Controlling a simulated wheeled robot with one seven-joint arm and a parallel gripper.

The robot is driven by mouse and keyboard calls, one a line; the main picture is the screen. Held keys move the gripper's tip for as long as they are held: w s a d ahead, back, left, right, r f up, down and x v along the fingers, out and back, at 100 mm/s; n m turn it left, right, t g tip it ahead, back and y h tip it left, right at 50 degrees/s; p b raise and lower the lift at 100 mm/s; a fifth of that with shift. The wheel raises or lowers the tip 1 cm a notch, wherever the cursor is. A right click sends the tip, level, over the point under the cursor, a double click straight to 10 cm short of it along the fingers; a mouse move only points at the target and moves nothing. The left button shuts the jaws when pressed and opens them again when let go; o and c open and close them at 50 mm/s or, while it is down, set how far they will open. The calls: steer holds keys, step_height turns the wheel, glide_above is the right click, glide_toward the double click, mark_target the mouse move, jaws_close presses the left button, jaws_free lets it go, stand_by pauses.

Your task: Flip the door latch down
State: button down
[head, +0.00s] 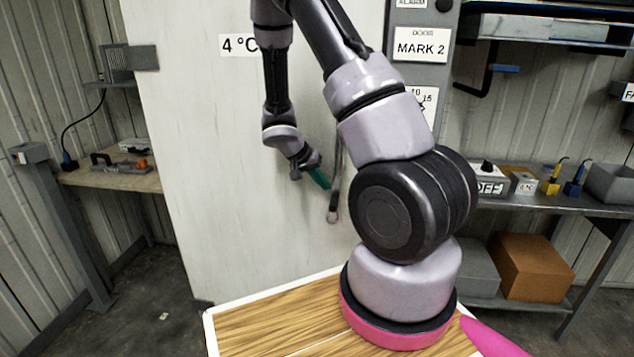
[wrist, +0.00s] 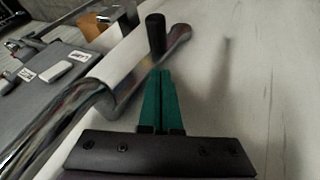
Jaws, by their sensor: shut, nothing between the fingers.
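The white door (head: 225,130) with a "4 °C" label fills the middle of the head view. A metal bar (head: 335,192) hangs along its right side, partly hidden behind my arm, with a rounded lower end. The wrist view shows a shiny metal bar (wrist: 122,88) running from lower left to upper centre, and a dark cylindrical knob or peg (wrist: 155,36) near its far end. I cannot tell which piece is the latch. My gripper (head: 324,183) has green fingers, shut and empty, close to the bar. In the wrist view its fingertips (wrist: 161,74) are just below the dark knob; contact is unclear.
A wooden table (head: 265,328) lies under my arm's base. A shelf at right holds an "OFF" box (head: 488,181) and small tools, with a cardboard box (head: 535,266) below. A side bench (head: 120,178) stands at left. The door's face left of my gripper is clear.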

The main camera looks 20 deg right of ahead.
steer(key=shift+s+d+r, duration=0.15)
steer(key=shift+s+d, duration=0.4)
steer(key=shift+d, duration=0.3)
steer(key=shift+w+a, duration=0.1)
steer(key=shift+a, duration=0.05)
